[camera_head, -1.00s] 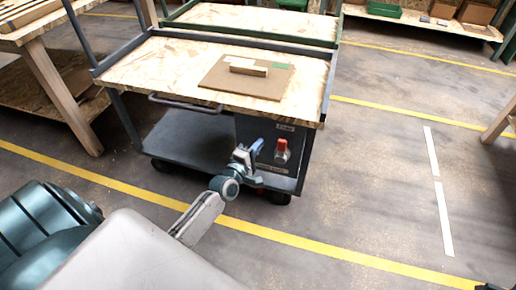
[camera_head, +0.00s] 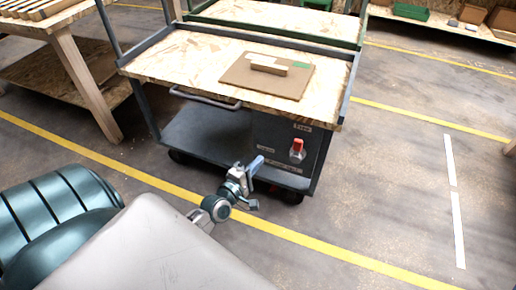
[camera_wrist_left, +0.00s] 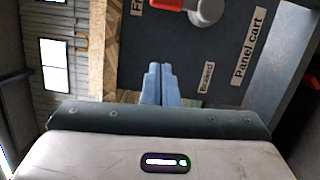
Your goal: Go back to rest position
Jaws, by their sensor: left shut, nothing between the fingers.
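My left gripper (camera_head: 256,163) is in front of the cart's dark panel (camera_head: 280,147), low and to the left of the red-handled switch (camera_head: 297,148). Its blue fingers are together and empty. In the left wrist view the closed fingers (camera_wrist_left: 160,84) point toward the panel, which carries labels reading "Panel cart" (camera_wrist_left: 250,46) and "Braked" (camera_wrist_left: 207,77). The red handle (camera_wrist_left: 167,4) shows at the top of that view, apart from the fingers. My right gripper is not in view.
The cart (camera_head: 155,75) has a wood top bearing a brown board (camera_head: 240,78) with light strips. A wooden table (camera_head: 95,85) stands at left, a shelf (camera_head: 450,27) at back right. The floor (camera_head: 400,170) at right is clear.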

